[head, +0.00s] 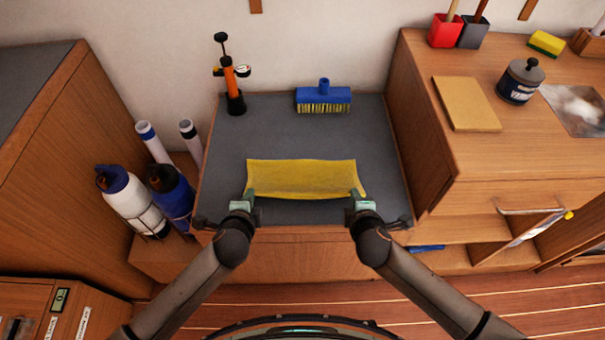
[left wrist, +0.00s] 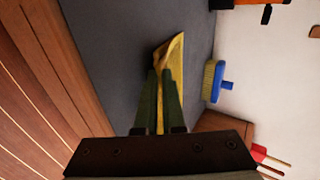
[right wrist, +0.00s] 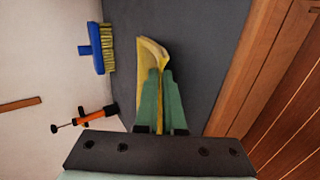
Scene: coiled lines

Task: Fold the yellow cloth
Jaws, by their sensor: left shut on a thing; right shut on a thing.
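The yellow cloth (head: 303,177) lies as a wide, short strip over the grey worktop, with its near edge between my two grippers. My left gripper (head: 247,197) is shut on the cloth's near left corner. In the left wrist view its green fingers pinch the cloth (left wrist: 172,55). My right gripper (head: 357,197) is shut on the near right corner. In the right wrist view its fingers close on the cloth (right wrist: 150,55), which bends over beside them. I cannot tell how far the near edge is above the worktop.
The grey worktop (head: 270,125) is bare around the cloth. A blue brush (head: 323,97) and an orange pump (head: 232,85) stand at its back. Bottles (head: 130,197) stand in racks at the left. A higher wooden cabinet (head: 425,130) bounds the right side.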

